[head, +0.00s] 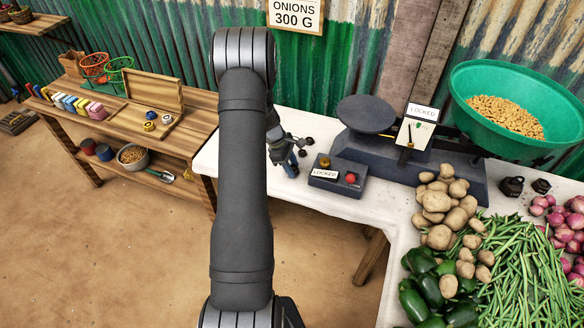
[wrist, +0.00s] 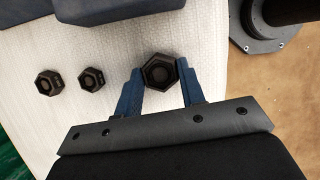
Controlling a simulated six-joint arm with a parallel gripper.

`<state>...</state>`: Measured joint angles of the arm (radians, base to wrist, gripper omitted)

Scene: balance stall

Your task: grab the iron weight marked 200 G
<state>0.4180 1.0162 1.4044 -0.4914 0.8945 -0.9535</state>
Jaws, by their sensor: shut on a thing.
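In the wrist view, a dark six-sided iron weight (wrist: 160,73) sits between the two blue fingers of my gripper (wrist: 162,76), which is shut on it. It is the largest of the three weights there; its marking cannot be read. Two smaller dark weights stand apart on the white cloth to the left, one nearer (wrist: 92,79) and one farther (wrist: 48,83). In the head view, my gripper (head: 290,164) is low over the white table, left of the locked box. The held weight cannot be made out there. Two small dark weights (head: 309,141) (head: 303,154) show just right of the gripper.
A dark box marked LOCKED (head: 323,184) and the balance (head: 400,160), also marked LOCKED, with a green pan (head: 468,100) stand to the right. Two more dark weights (head: 511,187) (head: 541,186) stand beyond. Potatoes (head: 437,205), beans and peppers crowd the front right.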

